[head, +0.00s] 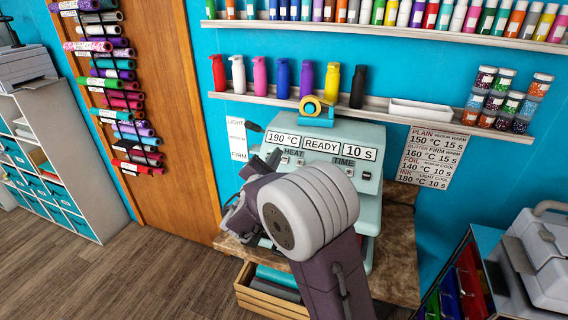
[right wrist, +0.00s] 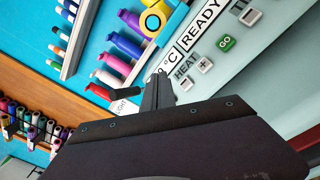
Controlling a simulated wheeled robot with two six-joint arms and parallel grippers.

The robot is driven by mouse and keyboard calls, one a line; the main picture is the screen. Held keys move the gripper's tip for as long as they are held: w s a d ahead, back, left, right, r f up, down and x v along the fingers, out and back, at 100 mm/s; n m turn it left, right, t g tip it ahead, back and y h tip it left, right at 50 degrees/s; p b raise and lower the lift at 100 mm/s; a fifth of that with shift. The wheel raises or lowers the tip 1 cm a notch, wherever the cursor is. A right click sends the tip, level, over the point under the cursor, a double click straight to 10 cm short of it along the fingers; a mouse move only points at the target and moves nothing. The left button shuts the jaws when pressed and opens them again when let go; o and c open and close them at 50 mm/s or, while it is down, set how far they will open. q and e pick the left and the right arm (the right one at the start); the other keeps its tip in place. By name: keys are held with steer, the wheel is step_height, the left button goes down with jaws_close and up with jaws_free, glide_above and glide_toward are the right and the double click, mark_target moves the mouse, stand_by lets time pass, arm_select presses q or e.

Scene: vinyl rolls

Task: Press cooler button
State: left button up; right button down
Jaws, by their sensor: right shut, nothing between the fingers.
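The pale green heat press (head: 375,140) stands on the counter against the blue wall. Its displays read 190 °C, READY and 10 s. Under HEAT, a minus button (right wrist: 186,84) and a plus button (right wrist: 204,65) sit side by side. The green GO button (right wrist: 226,43) is beyond them in the right wrist view. My right gripper (right wrist: 158,80) is shut and empty, its fingertips close to the minus button, at the HEAT end of the panel. I cannot tell whether they touch it. In the head view my right arm hides the press's lower front. My left gripper is not in view.
A yellow tape roll on a blue dispenser (head: 317,117) sits on top of the press. A shelf of coloured bottles (head: 282,78) runs above. A wooden crate (head: 262,303) is below the counter. A price-like settings chart (head: 431,157) hangs at right.

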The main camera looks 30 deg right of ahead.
mark_target(284, 160)
steer(key=shift+w+d+f+b, duration=0.55)
steer(key=shift+d+f+b, duration=0.15)
steer(key=shift+f, duration=0.2)
steer(key=shift+w+d+f+b, duration=0.6)
steer(key=shift+f+b, duration=0.1)
steer(key=shift+f, duration=0.15)
stand_by(0.8)
steer(key=shift+w+d+f+b, duration=0.15)
steer(key=shift+d+f+b, duration=0.1)
steer(key=shift+b, duration=0.4)
